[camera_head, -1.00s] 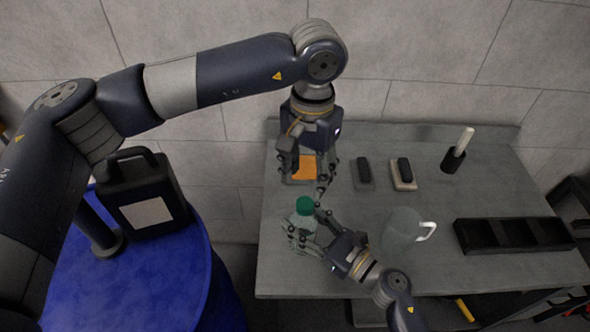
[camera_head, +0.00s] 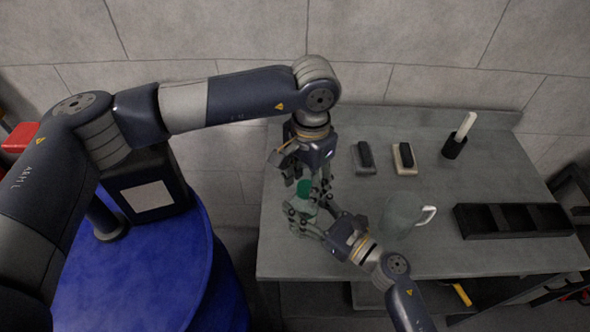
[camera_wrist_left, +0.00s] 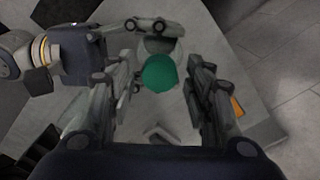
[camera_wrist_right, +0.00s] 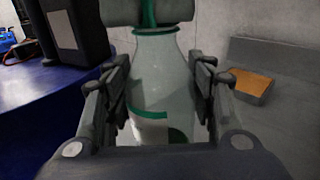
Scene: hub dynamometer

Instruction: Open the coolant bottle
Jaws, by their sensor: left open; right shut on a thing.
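The coolant bottle (camera_wrist_right: 163,85) is a translucent bottle with a green band and a green cap (camera_head: 304,187). It stands upright near the table's left edge. My right gripper (camera_head: 304,216) is shut on the bottle's body, with one finger on each side in the right wrist view. My left gripper (camera_head: 309,187) points down over the bottle. Its fingers are open on both sides of the green cap, which shows between them in the left wrist view (camera_wrist_left: 159,73). Whether they touch the cap cannot be told.
A clear jug (camera_head: 402,214) with a white handle stands right of my right gripper. A black compartment tray (camera_head: 515,220), two dark blocks and a black holder (camera_head: 454,146) are further right. An orange pad (camera_wrist_right: 250,84) lies behind.

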